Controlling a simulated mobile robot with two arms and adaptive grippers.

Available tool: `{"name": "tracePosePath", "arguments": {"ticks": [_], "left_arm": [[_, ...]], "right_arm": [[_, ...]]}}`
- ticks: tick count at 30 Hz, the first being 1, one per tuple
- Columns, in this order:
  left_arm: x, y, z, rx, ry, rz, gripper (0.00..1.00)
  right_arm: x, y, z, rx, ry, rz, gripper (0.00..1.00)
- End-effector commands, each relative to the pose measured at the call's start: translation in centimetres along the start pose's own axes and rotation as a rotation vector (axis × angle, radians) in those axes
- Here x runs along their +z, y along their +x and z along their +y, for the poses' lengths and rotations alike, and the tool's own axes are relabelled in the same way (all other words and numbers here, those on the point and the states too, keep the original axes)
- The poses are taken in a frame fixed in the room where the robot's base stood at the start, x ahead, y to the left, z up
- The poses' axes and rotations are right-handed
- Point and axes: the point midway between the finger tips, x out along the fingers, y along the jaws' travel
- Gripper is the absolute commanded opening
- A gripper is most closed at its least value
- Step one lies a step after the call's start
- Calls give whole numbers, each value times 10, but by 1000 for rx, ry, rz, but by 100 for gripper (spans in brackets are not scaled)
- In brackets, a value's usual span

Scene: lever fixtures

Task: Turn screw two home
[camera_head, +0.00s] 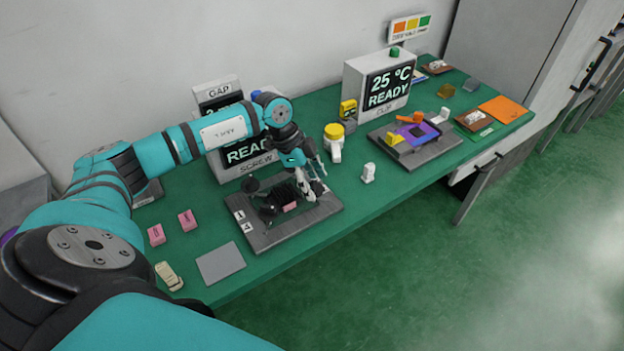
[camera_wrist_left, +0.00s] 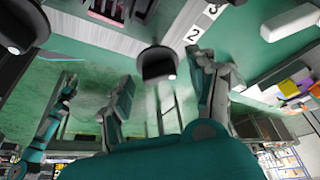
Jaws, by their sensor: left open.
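The grey fixture plate (camera_head: 268,240) lies on the green bench with small number labels along its left edge. Black knob-headed screws stand on it, one at its back left (camera_head: 250,185). In the wrist view the labels 2 (camera_wrist_left: 194,34) and 3 (camera_wrist_left: 211,11) show at the top. A black screw (camera_wrist_left: 157,65) stands nearest label 2, between my fingers; contact does not show. Another black screw (camera_wrist_left: 20,28) is at the left edge. My left gripper (camera_head: 314,190) is open over the plate; its fingers also show in the wrist view (camera_wrist_left: 163,85). My right gripper (camera_wrist_left: 68,90) seems to show small there.
A screw display (camera_head: 250,155) stands behind the plate. A white part with a yellow top (camera_head: 334,140) and a small white piece (camera_head: 368,173) are to the right. Pink blocks (camera_head: 187,220) and a flat grey pad (camera_head: 220,263) lie left. A clip fixture (camera_head: 436,148) is farther right.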

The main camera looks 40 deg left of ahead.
Motion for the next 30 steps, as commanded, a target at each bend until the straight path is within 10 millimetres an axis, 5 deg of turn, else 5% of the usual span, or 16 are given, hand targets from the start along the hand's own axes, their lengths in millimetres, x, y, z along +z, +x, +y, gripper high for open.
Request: {"name": "tracePosePath", "arguments": {"ticks": [5,17,30], "left_arm": [[0,0,0,0,0,0,58],[0,0,0,0,0,0,6],[-1,-1,-1,36,86,1,4]], "right_arm": [[0,0,0,0,0,0,40],[0,0,0,0,1,0,40],[0,0,-1,-1,1,0,40]]}}
